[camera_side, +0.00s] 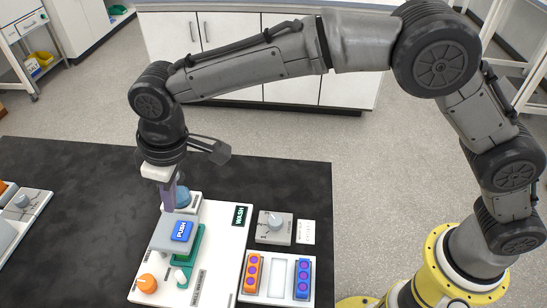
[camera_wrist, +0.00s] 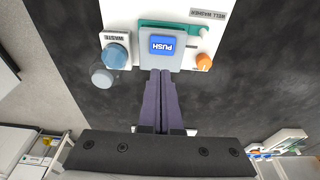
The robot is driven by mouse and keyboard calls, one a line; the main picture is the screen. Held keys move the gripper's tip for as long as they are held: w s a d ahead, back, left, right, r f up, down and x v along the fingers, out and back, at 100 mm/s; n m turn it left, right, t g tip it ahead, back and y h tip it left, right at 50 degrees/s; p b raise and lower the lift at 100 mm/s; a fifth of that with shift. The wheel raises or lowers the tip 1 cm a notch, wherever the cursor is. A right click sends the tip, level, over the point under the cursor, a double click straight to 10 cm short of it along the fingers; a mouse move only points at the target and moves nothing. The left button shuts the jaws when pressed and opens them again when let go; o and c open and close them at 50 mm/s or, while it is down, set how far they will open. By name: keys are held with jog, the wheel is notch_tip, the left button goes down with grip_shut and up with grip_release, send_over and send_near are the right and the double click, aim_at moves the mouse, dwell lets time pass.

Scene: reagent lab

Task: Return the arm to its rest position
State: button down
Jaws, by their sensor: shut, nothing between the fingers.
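My gripper (camera_side: 168,198) points down over the well washer (camera_side: 220,238), a white board on the black bench, at the far edge of its grey block. In the wrist view my gripper (camera_wrist: 160,74) has its two purple fingers together, with nothing between them. The fingertips are at the edge of the grey block with the blue PUSH button (camera_wrist: 162,45). I cannot tell whether they touch it. My arm reaches across from the yellow base at the right. The blue waste bottle (camera_side: 183,197) stands just beside the fingers.
An orange knob (camera_side: 147,283) sits at the board's front left. A grey dial box (camera_side: 274,227) and a white tray with orange and blue strips (camera_side: 278,280) lie to the right. Another device (camera_side: 22,205) stands at the far left. The bench's right rear is bare.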

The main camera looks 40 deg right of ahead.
jog(key=w+d+r+m+t, duration=0.2)
jog(key=w+d+r, duration=0.2)
jog(key=d+r, duration=0.8)
jog(key=s+d+r+m+t, duration=0.1)
jog(key=s+d+r+m, duration=0.2)
jog(key=d, duration=0.5)
jog(key=s+d+r+t, duration=0.1)
jog(key=s+d+r, duration=0.2)
jog(key=d+r, duration=0.35)
jog(key=s+d+f+m+t+h, duration=0.1)
jog(key=s+d+f+m, duration=0.25)
jog(key=s+d, duration=0.9)
jog(key=s+d+f+g, duration=0.1)
jog(key=s+f, duration=0.8)
jog(key=shift+s+d+f+h, duration=0.2)
jog(key=shift+d+f+h, duration=0.1)
jog(key=shift+d+f, duration=0.1)
